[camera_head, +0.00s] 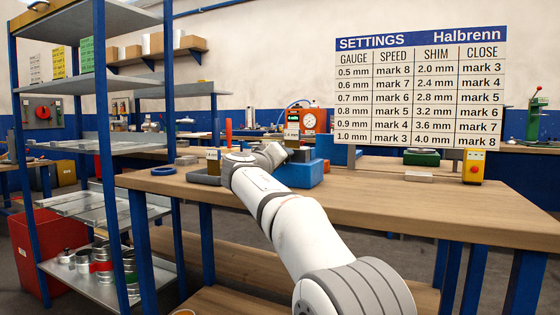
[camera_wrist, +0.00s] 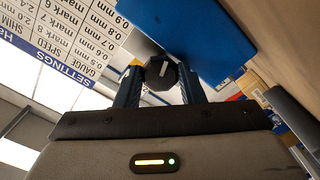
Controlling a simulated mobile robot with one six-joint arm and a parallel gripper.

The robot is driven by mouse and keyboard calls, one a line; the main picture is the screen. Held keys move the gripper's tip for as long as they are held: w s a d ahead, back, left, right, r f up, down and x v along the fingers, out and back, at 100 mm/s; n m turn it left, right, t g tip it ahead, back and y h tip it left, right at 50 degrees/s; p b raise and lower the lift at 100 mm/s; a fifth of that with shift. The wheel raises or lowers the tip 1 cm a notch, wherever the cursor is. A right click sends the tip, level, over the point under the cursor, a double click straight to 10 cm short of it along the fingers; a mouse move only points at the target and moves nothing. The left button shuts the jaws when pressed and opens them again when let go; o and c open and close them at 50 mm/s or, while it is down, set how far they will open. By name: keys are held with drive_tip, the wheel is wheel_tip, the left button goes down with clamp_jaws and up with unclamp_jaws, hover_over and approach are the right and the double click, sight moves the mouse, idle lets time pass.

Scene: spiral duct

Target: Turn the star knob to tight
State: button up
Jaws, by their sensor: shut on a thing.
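The star knob (camera_wrist: 163,70) is a dark, many-sided knob with a pale line on its face, in the wrist view. It sits in front of the blue machine body (camera_wrist: 205,35). My gripper (camera_wrist: 160,82) is shut on the knob, with one finger on each side of it. In the head view the blue machine (camera_head: 305,172) stands on the wooden bench, and my arm reaches it from the front. The knob and fingers are hidden there behind my wrist. No tight mark can be read.
A settings board (camera_head: 420,85) stands behind the bench (camera_head: 400,200). A yellow box with a red button (camera_head: 473,168) and a dark green item (camera_head: 420,157) are to the right. A blue shelf rack (camera_head: 105,120) stands at left.

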drive_tip(key=shift+f+m, duration=0.1)
drive_tip(key=shift+m, duration=1.5)
drive_tip(key=o, duration=1)
drive_tip(key=v, duration=0.7)
drive_tip(key=shift+s+a+p, duration=0.2)
drive_tip(key=shift+s+p, duration=0.15)
